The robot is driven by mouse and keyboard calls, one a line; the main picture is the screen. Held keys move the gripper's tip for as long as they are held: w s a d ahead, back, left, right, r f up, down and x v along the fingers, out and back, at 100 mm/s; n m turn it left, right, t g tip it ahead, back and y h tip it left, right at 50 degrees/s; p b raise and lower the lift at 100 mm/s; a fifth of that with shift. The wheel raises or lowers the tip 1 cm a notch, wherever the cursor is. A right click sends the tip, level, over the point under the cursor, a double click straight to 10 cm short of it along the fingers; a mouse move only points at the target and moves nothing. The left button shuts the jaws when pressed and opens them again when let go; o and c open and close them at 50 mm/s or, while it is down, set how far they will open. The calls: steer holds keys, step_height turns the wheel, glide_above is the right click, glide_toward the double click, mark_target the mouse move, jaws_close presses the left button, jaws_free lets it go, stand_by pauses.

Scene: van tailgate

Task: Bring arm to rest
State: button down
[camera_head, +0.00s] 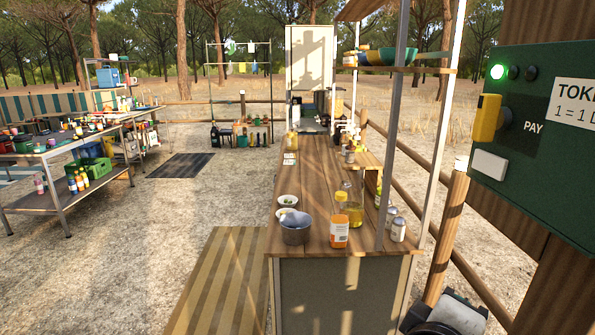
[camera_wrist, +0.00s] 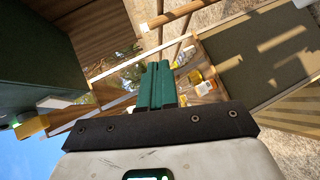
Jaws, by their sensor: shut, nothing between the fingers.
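My gripper (camera_wrist: 156,68) shows in the wrist view, its two green fingers side by side and touching, with nothing between them. The fingers point up in the picture, away from the dark mounting bar. Beyond them lie the wooden counter's goods and the stall's front, seen tilted. In the head view a grey and black part that looks like my arm (camera_head: 447,314) shows at the bottom right, low beside the counter. The fingers cannot be made out there.
A green token box (camera_head: 545,140) with a yellow part stands close at the right. A wooden counter (camera_head: 318,190) holds a grey pot (camera_head: 295,228), an orange-labelled bottle (camera_head: 339,227) and jars. A wooden post (camera_head: 446,235) and rails run beside it.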

steer(key=s+d+f+m+g+y, duration=0.1)
steer(key=s+d+f+g, duration=0.15)
steer(key=f, duration=0.45)
steer(key=s+d+f+m+g+y, duration=0.1)
steer(key=s+d+f+y, duration=0.15)
steer(key=f, duration=0.45)
steer(key=s+d+f+m+g+y, duration=0.1)
steer(key=s+d+f, duration=0.2)
steer(key=f, duration=0.5)
steer(key=s+a+f+m+g+y, duration=0.1)
steer(key=s+f+m+g+y, duration=0.1)
steer(key=s+f, duration=0.4)
steer(key=s+a+f+m+g+y, duration=0.1)
steer(key=s+f+m+g+y, duration=0.2)
steer(key=s+f, duration=0.4)
steer(key=s, duration=0.4)
steer(key=shift+s+a, duration=0.25)
